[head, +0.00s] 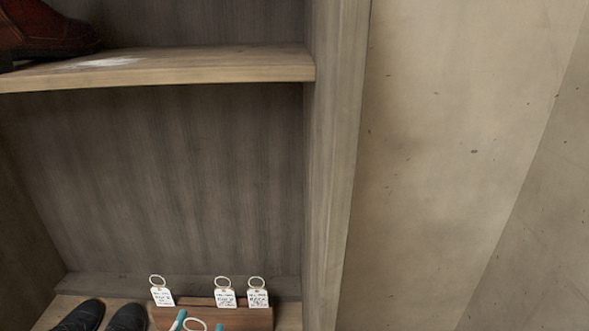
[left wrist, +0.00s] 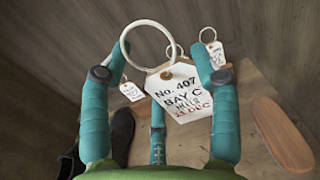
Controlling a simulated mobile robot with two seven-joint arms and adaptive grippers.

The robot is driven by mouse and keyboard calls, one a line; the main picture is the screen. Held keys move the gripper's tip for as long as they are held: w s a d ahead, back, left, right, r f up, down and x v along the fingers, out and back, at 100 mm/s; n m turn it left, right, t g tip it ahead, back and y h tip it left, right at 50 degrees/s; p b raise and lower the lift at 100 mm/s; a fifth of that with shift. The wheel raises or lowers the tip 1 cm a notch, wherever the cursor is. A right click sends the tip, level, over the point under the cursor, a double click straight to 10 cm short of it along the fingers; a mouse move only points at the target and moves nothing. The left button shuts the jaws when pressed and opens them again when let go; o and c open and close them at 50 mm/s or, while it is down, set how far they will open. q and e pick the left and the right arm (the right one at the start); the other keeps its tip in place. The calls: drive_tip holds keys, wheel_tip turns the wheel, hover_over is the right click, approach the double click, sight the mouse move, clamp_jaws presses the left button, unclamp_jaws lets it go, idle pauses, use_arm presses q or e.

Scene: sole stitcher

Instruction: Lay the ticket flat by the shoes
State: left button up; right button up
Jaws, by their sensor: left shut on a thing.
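My left gripper (head: 199,325) has teal fingers and shows at the bottom edge of the head view. In the left wrist view the left gripper (left wrist: 160,62) is shut on a white ticket (left wrist: 185,91) with a large white ring. The ticket reads No. 407, BAY C, and its printed face shows tilted between the fingers. Its ring also shows in the head view. Black shoes (head: 127,318) stand at the lower left of the head view, partly cut off; a dark shoe (left wrist: 122,133) shows behind the left finger. My right gripper is not in view.
A wooden block (head: 245,319) stands right of the shoes, with several other ringed tags (head: 257,298) upright at it. An upper shelf (head: 200,68) bears a red-brown shoe (head: 45,32). A side panel (head: 335,160) bounds the bay on the right.

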use_arm(q)
drive_tip(key=shift+a+f+b, duration=0.3)
drive_tip(key=shift+f+b, duration=0.1)
drive_tip(key=shift+f, duration=0.15)
drive_tip(key=s+a+f+b, duration=0.5)
drive_tip(key=a+f+b, duration=0.1)
drive_tip(key=f+b, duration=0.3)
drive_tip(key=shift+s+a+f+b, duration=0.2)
drive_tip(key=shift+s+b, duration=0.1)
drive_tip(key=shift+s, duration=0.05)
